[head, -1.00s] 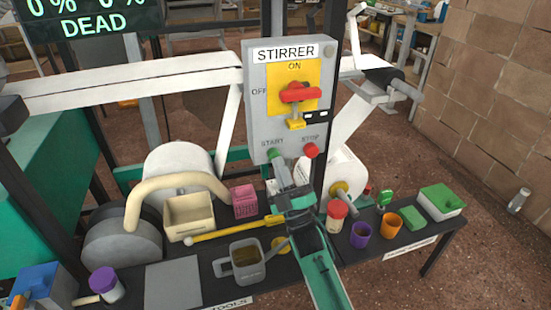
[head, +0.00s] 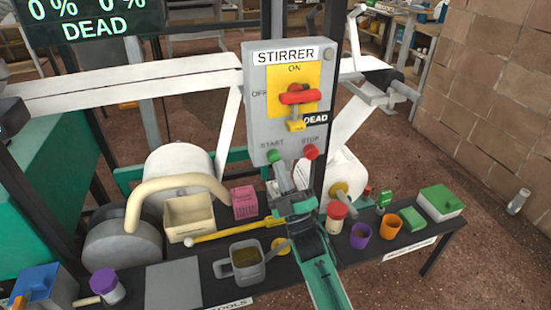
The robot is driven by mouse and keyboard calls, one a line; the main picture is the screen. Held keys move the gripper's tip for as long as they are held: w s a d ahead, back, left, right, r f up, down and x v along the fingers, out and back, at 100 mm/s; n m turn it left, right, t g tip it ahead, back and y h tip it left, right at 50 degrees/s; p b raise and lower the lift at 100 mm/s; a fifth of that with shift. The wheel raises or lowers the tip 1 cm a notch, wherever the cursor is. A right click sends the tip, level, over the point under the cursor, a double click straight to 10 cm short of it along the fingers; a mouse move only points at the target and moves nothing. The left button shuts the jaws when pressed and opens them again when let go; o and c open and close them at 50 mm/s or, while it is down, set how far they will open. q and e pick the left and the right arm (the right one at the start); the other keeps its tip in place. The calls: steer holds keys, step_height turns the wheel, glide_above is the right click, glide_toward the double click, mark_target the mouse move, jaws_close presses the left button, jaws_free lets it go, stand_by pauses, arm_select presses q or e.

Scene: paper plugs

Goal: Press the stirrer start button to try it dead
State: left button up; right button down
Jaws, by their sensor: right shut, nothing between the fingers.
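The grey stirrer control box (head: 258,100) stands upright in the middle, labelled STIRRER. Its green start button (head: 274,156) is at the lower left of the face, and the red stop button (head: 311,151) is at the lower right. The red switch handle (head: 298,94) lies roughly level on a yellow plate, with a yellow lock-like piece (head: 296,125) below it. A black DEAD label (head: 316,118) shows beside that piece. My right gripper (head: 281,168) is shut and empty, its tips just below the start button; I cannot tell whether they touch it. My left gripper is out of view.
A display (head: 95,20) at top left reads 0% 0% DEAD.

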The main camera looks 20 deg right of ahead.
steer(key=shift+s, duration=0.25)
steer(key=s+p, duration=0.1)
steer(key=s, duration=0.4)
steer(key=shift+d+p, duration=0.1)
steer(key=shift+p, duration=0.2)
stand_by(0.7)
